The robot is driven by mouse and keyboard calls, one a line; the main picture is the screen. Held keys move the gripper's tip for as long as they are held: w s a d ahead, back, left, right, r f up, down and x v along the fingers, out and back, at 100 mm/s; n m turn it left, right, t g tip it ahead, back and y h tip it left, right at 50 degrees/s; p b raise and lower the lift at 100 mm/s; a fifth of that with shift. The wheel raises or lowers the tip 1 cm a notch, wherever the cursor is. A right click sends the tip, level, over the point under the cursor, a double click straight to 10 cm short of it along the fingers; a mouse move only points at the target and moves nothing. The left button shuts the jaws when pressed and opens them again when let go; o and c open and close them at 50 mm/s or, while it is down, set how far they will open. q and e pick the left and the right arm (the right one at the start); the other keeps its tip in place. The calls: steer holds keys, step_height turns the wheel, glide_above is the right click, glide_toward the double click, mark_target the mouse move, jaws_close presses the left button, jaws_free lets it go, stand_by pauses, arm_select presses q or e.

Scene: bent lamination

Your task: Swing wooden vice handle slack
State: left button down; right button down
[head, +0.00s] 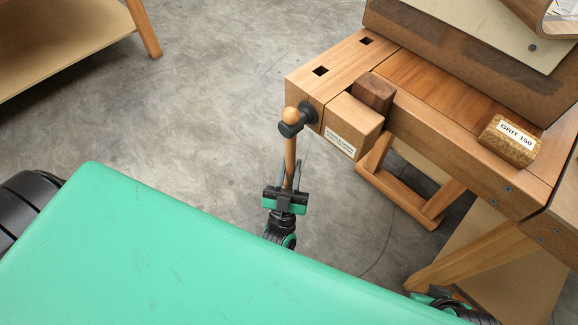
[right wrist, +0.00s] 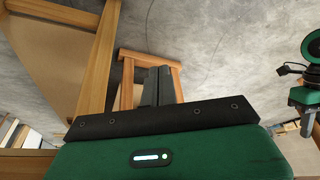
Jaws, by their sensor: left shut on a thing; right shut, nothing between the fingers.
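The wooden vice handle (head: 290,150) hangs nearly upright from a dark metal hub (head: 297,121) on the bench vice, with its round knob (head: 291,114) at the top. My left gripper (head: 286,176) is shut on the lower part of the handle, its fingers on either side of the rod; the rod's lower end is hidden. The vice's wooden front jaw (head: 353,122) carries a label. A dark wood block (head: 374,91) sits between the jaw and the bench. My right gripper (right wrist: 157,87) is shut and empty in the right wrist view, away from the handle.
The workbench (head: 430,85) has square dog holes at its left end. A cork block labelled GRIT 150 (head: 508,141) lies on it, with a large brown form (head: 470,50) behind. The bench's wooden legs (head: 400,188) stand below. Grey floor (head: 200,90) lies open left of the vice.

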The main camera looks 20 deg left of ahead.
arm_select(q)
steer(key=c, duration=1.2)
jaws_free()
steer(key=shift+c, duration=0.2)
steer(key=shift+f, duration=0.1)
steer(key=b+v, duration=0.1)
steer(key=v, duration=1.2)
steer(key=shift+s+f+b, duration=0.2)
steer(key=shift+s+b, duration=0.1)
steer(key=shift+b, duration=0.1)
arm_select(e)
steer(key=w+a+t, duration=0.1)
steer(key=a, duration=0.1)
steer(key=w+a+f+t+y, duration=0.1)
steer(key=w, duration=0.1)
steer(key=shift+a+f+n+t, duration=0.2)
steer(key=shift+a+n+t, duration=0.1)
steer(key=shift+a, duration=0.05)
arm_select(q)
steer(key=shift+d, duration=0.1)
